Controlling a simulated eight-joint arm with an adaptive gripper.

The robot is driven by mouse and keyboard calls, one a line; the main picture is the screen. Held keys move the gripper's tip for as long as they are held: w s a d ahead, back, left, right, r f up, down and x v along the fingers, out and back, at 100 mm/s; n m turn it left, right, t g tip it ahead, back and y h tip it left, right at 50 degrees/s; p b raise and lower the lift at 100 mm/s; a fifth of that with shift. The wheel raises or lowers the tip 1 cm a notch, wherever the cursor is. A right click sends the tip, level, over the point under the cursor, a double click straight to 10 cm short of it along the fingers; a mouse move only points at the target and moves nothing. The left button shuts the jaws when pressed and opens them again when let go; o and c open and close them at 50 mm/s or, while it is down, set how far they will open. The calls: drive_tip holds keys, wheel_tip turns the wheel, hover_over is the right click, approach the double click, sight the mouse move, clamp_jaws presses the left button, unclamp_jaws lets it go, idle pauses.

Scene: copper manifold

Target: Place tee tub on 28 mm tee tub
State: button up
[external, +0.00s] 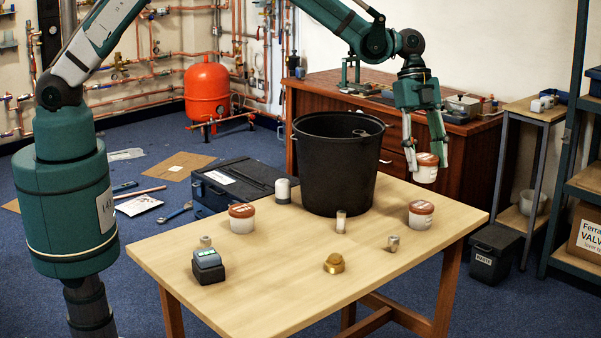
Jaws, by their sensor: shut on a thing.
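My gripper (425,161) is at the right side of the table, its fingers pointing down and shut on a white tub with a brown-orange lid (426,174). The held tub is upright and appears above a similar tub (421,215) at the table's right end, with a visible gap between them. A third similar tub (241,218) stands at the left of the black bucket. The labels are too small to read, so I cannot tell which tub is the 28 mm one.
A large black bucket (335,170) stands at the table's back, left of my gripper. A white-topped cylinder (283,190), a small clear container (341,222), metal fittings (393,243), a brass nut (334,263) and a dark device (208,266) are spread over the wooden table (280,290). The front is mostly clear.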

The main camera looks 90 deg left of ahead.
sight(425, 171)
drive_tip(key=shift+f, duration=1.7)
drive_tip(key=shift+f, duration=1.9)
drive_tip(key=shift+f+b, duration=0.15)
drive_tip(key=shift+b, duration=0.2)
drive_tip(key=o, duration=1.2)
drive_tip(key=shift+c, duration=0.2)
drive_tip(key=p+v, duration=0.1)
drive_tip(key=v, duration=1.1)
drive_tip(key=shift+s+a, duration=0.1)
